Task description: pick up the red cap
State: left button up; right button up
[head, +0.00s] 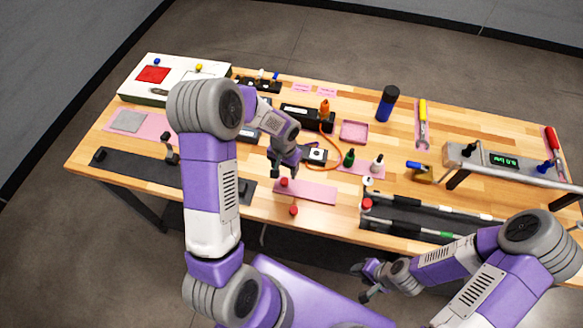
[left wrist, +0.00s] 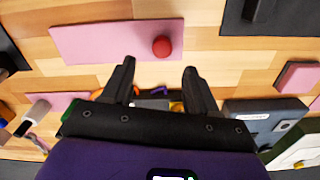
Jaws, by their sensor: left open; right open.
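A small round red cap (head: 283,182) sits on the left part of a pink mat (head: 315,192) near the table's front. In the left wrist view the red cap (left wrist: 162,46) lies on the pink mat (left wrist: 95,42), beyond my fingertips. A second small red piece (head: 293,210) is just in front of the mat in the head view. My left gripper (head: 283,170) is open and empty, close behind the cap; its spread fingers show in the left wrist view (left wrist: 158,85). My right gripper (head: 363,283) is open and empty, in front of the table's edge.
A black rack with rods (head: 420,215) lies to the right, with another red-topped piece (head: 366,204) at its left end. A dark strip (head: 140,165) lies left. An orange cable (head: 333,155) curves nearby.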

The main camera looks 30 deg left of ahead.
aim_at(284, 180)
pick_arm(q)
jog(key=shift+w+f, duration=0.1)
jog(key=shift+f, duration=0.25)
jog(key=f, duration=0.6)
jog(key=shift+s+a+f+p, duration=0.1)
jog(key=shift+s+f+p, duration=0.2)
jog(key=shift+p, duration=0.1)
jog(key=shift+c, duration=0.4)
grip_shut()
